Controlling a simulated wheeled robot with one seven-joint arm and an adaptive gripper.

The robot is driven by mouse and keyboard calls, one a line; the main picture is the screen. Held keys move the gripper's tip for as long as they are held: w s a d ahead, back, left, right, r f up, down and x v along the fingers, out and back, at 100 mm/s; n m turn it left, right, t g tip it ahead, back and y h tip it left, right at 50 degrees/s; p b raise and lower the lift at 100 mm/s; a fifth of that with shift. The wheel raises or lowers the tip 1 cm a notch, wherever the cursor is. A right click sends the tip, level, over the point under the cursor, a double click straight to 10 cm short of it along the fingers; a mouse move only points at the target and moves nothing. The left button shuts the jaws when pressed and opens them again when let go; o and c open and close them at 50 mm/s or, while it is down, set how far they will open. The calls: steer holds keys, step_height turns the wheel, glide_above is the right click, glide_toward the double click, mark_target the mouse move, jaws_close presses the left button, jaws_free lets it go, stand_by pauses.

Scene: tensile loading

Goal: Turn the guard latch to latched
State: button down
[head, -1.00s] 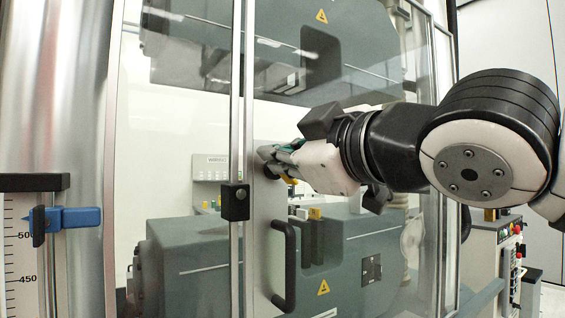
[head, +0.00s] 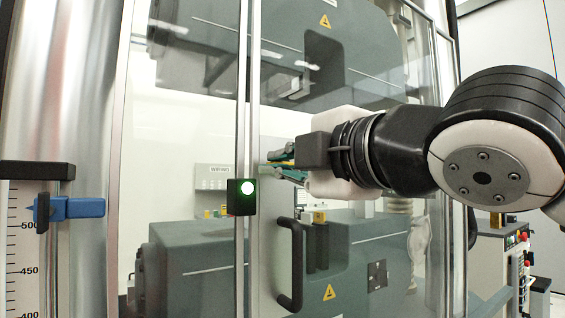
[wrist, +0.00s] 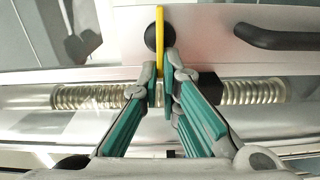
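The guard latch is a thin yellow lever (wrist: 160,28) on a round black hub (wrist: 152,38), mounted on the guard door frame. In the wrist view it runs straight up and down between my fingertips. In the head view the lever (head: 283,164) lies about level, partly hidden by my fingers. My gripper (wrist: 160,68) has one teal finger on each side of the lever, close against it, and appears shut on its free end; it also shows in the head view (head: 280,164). A lamp on the black box (head: 241,197) at the door edge glows green.
A black door handle (head: 291,265) stands out below my gripper. The clear guard panel (head: 190,130) is in front of the grey testing machine (head: 200,262). A blue pointer (head: 75,208) and scale are at the left, and a control cabinet (head: 497,262) is at the right.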

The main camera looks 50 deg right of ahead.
steer(key=shift+f+n, duration=0.15)
steer(key=shift+n, duration=0.15)
stand_by(0.4)
steer(key=c, duration=1.8)
jaws_free()
steer(key=v, duration=1.2)
